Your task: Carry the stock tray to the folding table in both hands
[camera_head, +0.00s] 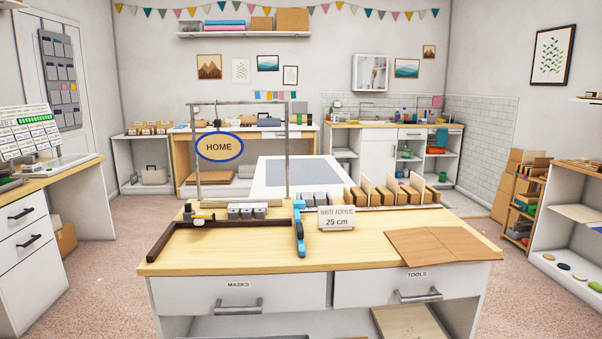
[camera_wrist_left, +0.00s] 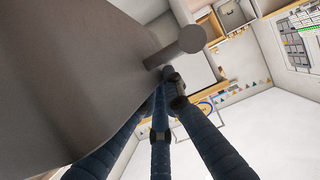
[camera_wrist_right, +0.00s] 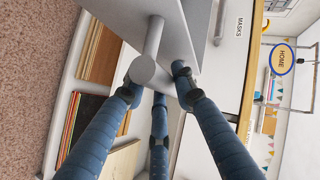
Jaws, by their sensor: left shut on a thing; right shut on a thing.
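The stock tray is a large plain grey body that fills much of the left wrist view (camera_wrist_left: 70,70). It also shows at the top of the right wrist view (camera_wrist_right: 180,35). My left gripper (camera_wrist_left: 168,88) is shut on the tray by a round grey handle. My right gripper (camera_wrist_right: 157,85) is shut at a similar grey handle on its side. The fingers partly hide where they touch. In the head view neither gripper shows; a grey strip at the bottom edge may be the tray. A white-topped table with a grey panel (camera_head: 295,173) stands beyond the workbench; its legs are hidden.
The wooden workbench (camera_head: 350,255) with two drawers stands close in front, holding a dark angle rail, a blue clamp and a brown sheet. Its lower shelf holds sheet stock (camera_wrist_right: 100,60). A desk (camera_head: 30,185) is at left, shelving at right.

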